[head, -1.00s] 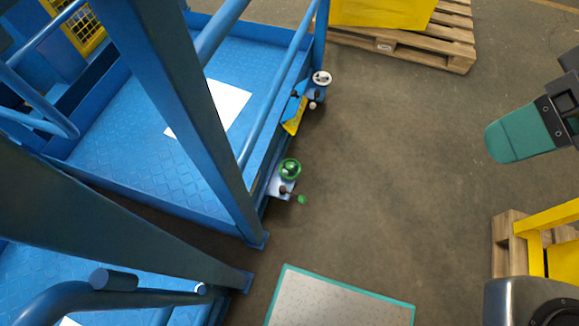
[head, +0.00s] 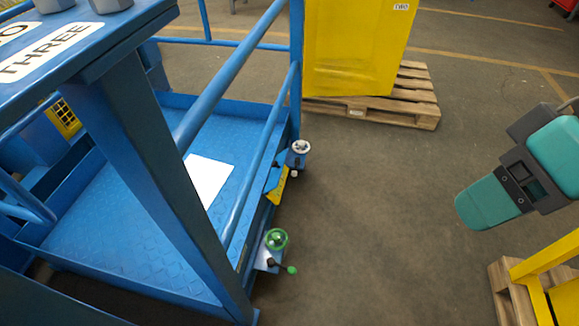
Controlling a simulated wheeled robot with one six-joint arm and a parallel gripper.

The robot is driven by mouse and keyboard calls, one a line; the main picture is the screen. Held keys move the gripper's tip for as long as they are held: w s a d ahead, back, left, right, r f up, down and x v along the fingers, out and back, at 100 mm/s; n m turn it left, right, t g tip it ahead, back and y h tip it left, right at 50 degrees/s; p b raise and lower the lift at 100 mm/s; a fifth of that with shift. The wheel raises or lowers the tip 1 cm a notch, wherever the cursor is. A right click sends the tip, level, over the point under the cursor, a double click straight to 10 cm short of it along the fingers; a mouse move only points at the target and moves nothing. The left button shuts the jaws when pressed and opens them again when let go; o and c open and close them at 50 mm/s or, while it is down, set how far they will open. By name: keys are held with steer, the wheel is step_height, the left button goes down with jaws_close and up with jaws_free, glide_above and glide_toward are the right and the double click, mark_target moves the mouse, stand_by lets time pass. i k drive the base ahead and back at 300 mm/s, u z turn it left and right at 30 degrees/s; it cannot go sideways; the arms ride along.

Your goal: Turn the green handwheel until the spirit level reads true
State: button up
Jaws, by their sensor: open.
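The green handwheel (head: 277,239) is in the head view, low on the right side of the blue platform, near the foot of a blue post. A dark lever with a green ball knob (head: 291,270) sticks out just below it, beside a small pale plate (head: 263,258). I cannot make out a spirit level. My teal and dark arm parts show at the right, well apart from the handwheel.
Blue rails and posts (head: 150,180) stand left of the green wheel. A yellow cabinet (head: 355,50) stands on a pallet (head: 400,105). The floor right of the wheels is clear.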

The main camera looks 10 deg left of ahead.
mark_target(276, 236)
steer(key=k, duration=0.55)
steer(key=z, duration=0.05)
steer(key=i, duration=1.2)
steer(key=u, duration=0.75)
